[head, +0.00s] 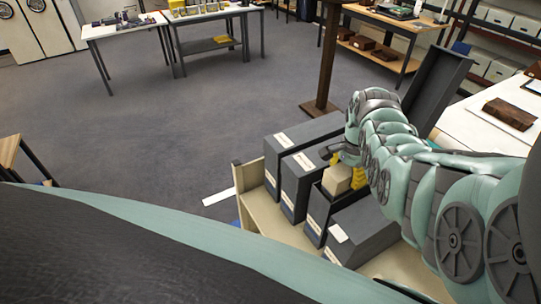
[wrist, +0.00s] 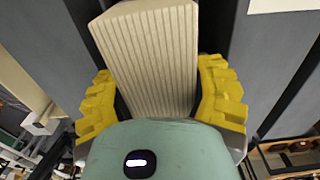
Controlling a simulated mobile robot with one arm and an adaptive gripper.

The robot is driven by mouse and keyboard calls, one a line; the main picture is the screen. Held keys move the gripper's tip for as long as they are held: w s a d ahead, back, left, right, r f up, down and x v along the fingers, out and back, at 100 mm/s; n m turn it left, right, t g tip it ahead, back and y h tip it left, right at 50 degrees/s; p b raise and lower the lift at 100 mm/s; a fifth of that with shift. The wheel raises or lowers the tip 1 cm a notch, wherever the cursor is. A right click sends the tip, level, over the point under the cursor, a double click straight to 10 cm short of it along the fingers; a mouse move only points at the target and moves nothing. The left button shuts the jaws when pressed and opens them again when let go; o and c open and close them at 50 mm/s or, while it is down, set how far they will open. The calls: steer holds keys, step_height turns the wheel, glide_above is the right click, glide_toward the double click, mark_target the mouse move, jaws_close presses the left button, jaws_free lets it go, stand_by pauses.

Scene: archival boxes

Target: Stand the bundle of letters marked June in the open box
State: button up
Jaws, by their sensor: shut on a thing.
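The bundle of letters (head: 337,181) is a cream block between the yellow fingers of my gripper (head: 347,168). In the wrist view the bundle (wrist: 155,60) shows a ribbed face of many sheet edges, with a yellow finger closed against each side. No June mark is readable. The open box (head: 317,208) is dark grey, third from the left in the row. The bundle is at its opening; I cannot tell how far inside its lower end is, or whether it touches the box.
Closed grey boxes (head: 285,150) and (head: 300,180) stand to the left on a cream trolley (head: 250,200). A lower grey box (head: 360,232) with a white label is to the right. A dark open tray-like lid (head: 437,85) stands behind my arm. A white table (head: 490,115) is at right.

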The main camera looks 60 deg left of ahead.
steer(key=o, duration=1.4)
steer(key=shift+o, duration=0.2)
steer(key=shift+r+p, duration=1.4)
steer(key=shift+r, duration=1.65)
